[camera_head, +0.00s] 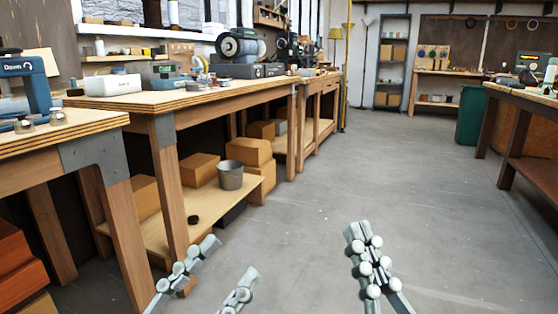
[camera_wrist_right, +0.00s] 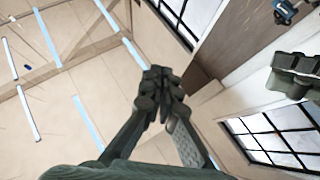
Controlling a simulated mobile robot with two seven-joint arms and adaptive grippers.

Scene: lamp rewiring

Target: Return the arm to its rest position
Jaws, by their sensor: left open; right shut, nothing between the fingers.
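My left gripper (camera_head: 232,256) is at the bottom of the head view, its two fingers spread apart with nothing between them. Behind it are the grey floor and a bench leg. My right gripper (camera_head: 356,232) is to the right of it, with its fingers together and empty over bare floor. In the right wrist view the right gripper (camera_wrist_right: 160,80) also shows shut, its fingertips touching, with the ceiling and windows behind. Neither gripper touches a bench. Most of both arms is out of the head view.
A wooden workbench (camera_head: 160,98) with tools runs along the left, with cardboard boxes (camera_head: 200,169) and a grey bucket (camera_head: 230,175) on its lower shelf. A nearer bench (camera_head: 60,131) is at the left edge. Another bench (camera_head: 525,95) and a green bin (camera_head: 470,115) stand right. The middle floor is clear.

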